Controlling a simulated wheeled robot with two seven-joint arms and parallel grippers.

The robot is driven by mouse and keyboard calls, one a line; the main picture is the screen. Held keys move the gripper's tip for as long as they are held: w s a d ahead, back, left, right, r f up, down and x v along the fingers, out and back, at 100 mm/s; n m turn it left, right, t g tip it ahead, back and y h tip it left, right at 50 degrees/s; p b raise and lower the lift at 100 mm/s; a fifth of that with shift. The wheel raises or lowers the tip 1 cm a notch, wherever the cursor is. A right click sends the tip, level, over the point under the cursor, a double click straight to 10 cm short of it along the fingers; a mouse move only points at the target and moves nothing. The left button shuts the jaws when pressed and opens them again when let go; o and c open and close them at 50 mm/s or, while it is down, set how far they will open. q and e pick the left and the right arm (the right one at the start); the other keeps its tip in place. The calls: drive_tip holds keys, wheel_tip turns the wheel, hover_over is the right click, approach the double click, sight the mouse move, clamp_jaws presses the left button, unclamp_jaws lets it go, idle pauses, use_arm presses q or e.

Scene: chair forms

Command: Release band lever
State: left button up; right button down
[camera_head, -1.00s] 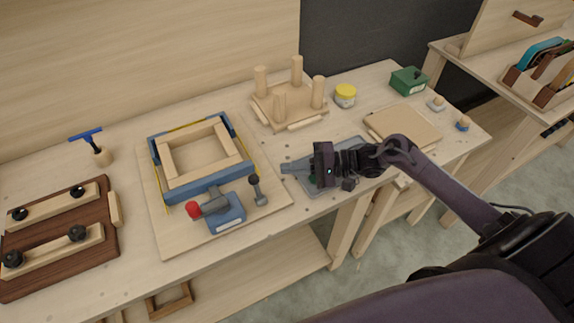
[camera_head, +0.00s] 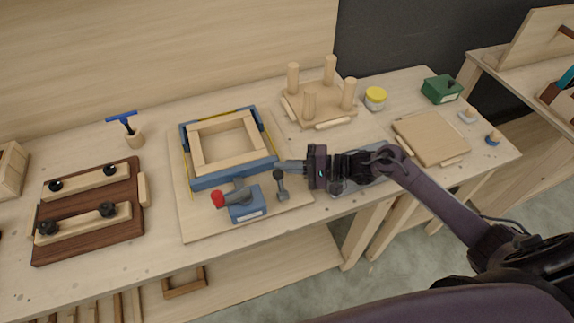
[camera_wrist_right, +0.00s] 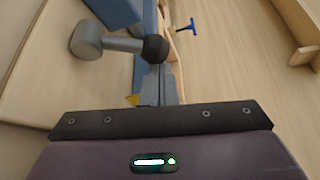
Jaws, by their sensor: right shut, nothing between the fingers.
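A wooden frame (camera_head: 224,165) lies in a band clamp with blue corner pieces (camera_head: 236,174) and a yellow band (camera_head: 183,170) on a pale board. The clamp's blue block (camera_head: 246,206) carries a grey lever with a red knob (camera_head: 217,199). Beside it stands a small grey lever with a dark knob (camera_head: 279,175); in the right wrist view its dark ball (camera_wrist_right: 155,48) is just beyond the fingers. My right gripper (camera_head: 284,165) is shut and empty, pointing left just behind that dark knob; whether they touch is unclear. My left gripper is out of view.
A grey tray (camera_head: 345,187) lies under my right wrist. A peg stand (camera_head: 318,107), yellow-lidded jar (camera_head: 375,98), green box (camera_head: 441,89) and board (camera_head: 430,138) stand to the right. A dark clamping board (camera_head: 90,220) and blue T-handled tool (camera_head: 122,117) are left.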

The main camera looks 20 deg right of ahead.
drive_tip(key=shift+s+r+n+y, duration=0.3)
drive_tip(key=shift+s+n, duration=0.05)
drive_tip(key=shift+n, duration=0.25)
drive_tip(key=shift+s+r+n+t, duration=0.1)
drive_tip(key=shift+s+n+t, duration=0.05)
drive_tip(key=shift+n+t, duration=0.2)
drive_tip(key=shift+s+r+n+y, duration=0.2)
drive_tip(key=shift+s+n+y, duration=0.2)
drive_tip(key=shift+n, duration=0.15)
drive_tip(key=s+n+y+b, duration=0.1)
drive_tip(key=n, duration=0.1)
drive_tip(key=s+n+y+b, duration=0.1)
drive_tip(key=n, duration=0.1)
drive_tip(key=shift+s+r+t, duration=0.1)
drive_tip(key=shift+r+t, duration=0.25)
drive_tip(key=shift+s+d+r+n+y, duration=0.1)
drive_tip(key=shift+s+n+y, duration=0.25)
drive_tip(key=shift+n, duration=0.35)
drive_tip(key=shift+s+r, duration=0.1)
drive_tip(key=shift+s, duration=0.35)
